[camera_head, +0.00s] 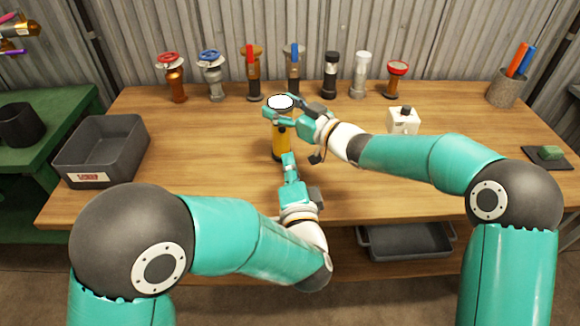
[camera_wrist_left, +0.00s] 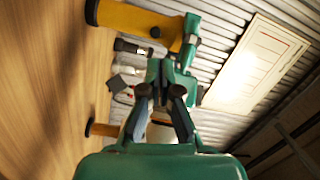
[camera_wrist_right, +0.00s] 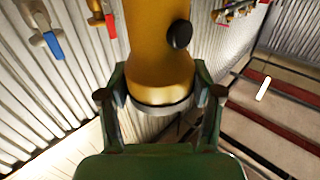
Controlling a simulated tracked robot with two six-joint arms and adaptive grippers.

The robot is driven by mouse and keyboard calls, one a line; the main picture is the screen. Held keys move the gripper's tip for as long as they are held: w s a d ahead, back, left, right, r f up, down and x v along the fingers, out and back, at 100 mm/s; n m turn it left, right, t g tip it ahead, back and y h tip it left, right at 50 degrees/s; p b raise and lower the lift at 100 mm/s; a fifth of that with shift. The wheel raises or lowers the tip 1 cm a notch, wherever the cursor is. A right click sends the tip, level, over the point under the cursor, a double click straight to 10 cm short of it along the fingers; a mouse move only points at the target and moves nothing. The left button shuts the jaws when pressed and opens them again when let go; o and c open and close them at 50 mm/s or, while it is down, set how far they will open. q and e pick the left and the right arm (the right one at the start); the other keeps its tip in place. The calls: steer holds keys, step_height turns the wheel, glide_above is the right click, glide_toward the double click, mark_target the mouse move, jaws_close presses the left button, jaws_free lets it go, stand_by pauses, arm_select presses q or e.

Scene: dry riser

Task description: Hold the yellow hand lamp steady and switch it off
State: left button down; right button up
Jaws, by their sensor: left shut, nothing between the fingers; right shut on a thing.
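The yellow hand lamp (camera_head: 281,143) is upright over the middle of the table, its lens (camera_head: 280,102) up and bright white. My right gripper (camera_head: 290,115) is shut around the lamp's head. In the right wrist view its fingers flank the lamp's collar, and a black round button (camera_wrist_right: 179,34) sticks out of the yellow body (camera_wrist_right: 150,45). My left gripper (camera_head: 288,158) is shut and empty, close in front of the lamp's lower body. In the left wrist view its closed tips (camera_wrist_left: 162,70) are near the lamp (camera_wrist_left: 135,22) and its dark button (camera_wrist_left: 155,32). I cannot tell whether they touch.
Several valves and fittings (camera_head: 255,75) stand along the table's back edge. A white box (camera_head: 404,118) is right of the lamp. A grey bin (camera_head: 128,135) stands at the left, a pen cup (camera_head: 507,90) at the back right. The table's left middle is clear.

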mark_target(282, 131)
arm_select(q)
steer(key=shift+w+a+f+m, duration=0.15)
steer(key=shift+w+m, duration=0.55)
steer(key=shift+w, duration=0.7)
steer(key=shift+w+a+f+m, duration=0.1)
steer(key=shift+w+m, duration=0.6)
steer(key=shift+w, duration=0.65)
steer(key=shift+w, duration=0.3)
steer(key=shift+w+a, duration=0.15)
steer(key=shift+w, duration=0.6)
steer(key=shift+w+a, duration=0.1)
steer(key=shift+w, duration=0.65)
